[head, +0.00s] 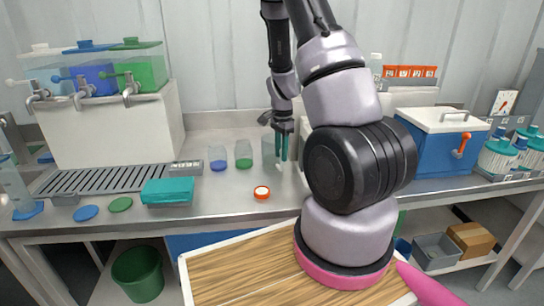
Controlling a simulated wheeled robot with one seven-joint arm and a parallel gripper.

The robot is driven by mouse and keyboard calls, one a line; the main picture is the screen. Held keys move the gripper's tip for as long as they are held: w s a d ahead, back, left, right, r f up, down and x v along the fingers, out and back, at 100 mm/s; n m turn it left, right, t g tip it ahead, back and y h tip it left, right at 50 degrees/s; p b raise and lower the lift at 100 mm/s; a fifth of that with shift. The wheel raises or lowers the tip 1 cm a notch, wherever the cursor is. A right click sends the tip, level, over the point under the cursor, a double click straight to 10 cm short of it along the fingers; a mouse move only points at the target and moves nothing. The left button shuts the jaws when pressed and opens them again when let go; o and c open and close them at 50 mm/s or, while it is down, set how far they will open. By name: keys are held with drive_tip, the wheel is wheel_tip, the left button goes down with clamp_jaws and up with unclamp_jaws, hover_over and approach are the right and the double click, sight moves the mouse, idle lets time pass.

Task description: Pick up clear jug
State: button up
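A clear, see-through jug (268,153) appears to stand upright on the grey bench, in the row with a jar of blue liquid (218,159) and a jar of green liquid (243,155). My gripper (281,153) points down with its teal fingers at the clear jug's right side. The fingers overlap the jug's right part in this view. I cannot tell whether they touch it, reach around it, or are shut. My arm hides the bench to the right of the fingers.
An orange-rimmed white lid (262,192) lies in front of the jars. A teal box (168,191) and a drain grate (105,180) are to the left. Tanks with taps (137,66) stand on a white block. A blue cooler (438,143) is at right.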

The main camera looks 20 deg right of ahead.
sight(281, 163)
drive_tip(key=f, duration=0.5)
drive_tip(key=shift+w+d, duration=0.1)
drive_tip(key=shift+w, duration=0.1)
clamp_jaws()
idle(1.1)
